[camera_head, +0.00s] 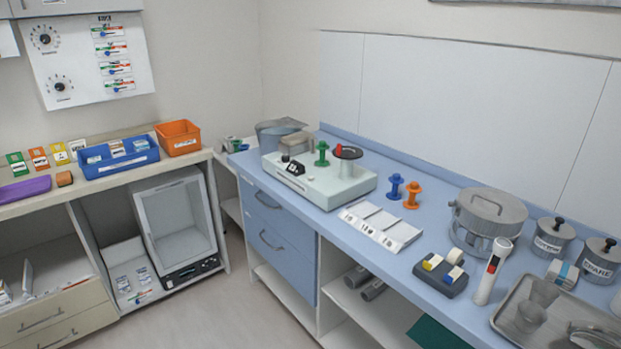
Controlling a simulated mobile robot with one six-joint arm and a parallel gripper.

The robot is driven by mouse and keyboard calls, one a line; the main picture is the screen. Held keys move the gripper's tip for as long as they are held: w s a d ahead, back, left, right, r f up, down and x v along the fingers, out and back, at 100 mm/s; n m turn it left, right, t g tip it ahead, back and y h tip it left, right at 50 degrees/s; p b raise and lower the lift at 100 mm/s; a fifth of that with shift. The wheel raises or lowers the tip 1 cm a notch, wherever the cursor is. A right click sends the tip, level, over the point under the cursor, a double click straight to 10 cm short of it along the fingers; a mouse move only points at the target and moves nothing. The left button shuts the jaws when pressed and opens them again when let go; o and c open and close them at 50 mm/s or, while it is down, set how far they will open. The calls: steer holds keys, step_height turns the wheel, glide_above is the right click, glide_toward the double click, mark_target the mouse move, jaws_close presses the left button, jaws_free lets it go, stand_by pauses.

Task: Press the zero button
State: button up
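A pale boxy device (330,190), which looks like a scale, stands on the blue counter towards the back. The panel is too small to read, and I cannot tell which part is the zero button. My gripper is not in view.
Blue and orange spools (395,186) and white sloped trays (381,226) stand near the device. A dark block with yellow and blue parts (440,272), a metal pot (487,212), lidded jars (552,239) and a metal tray (507,326) fill the right.

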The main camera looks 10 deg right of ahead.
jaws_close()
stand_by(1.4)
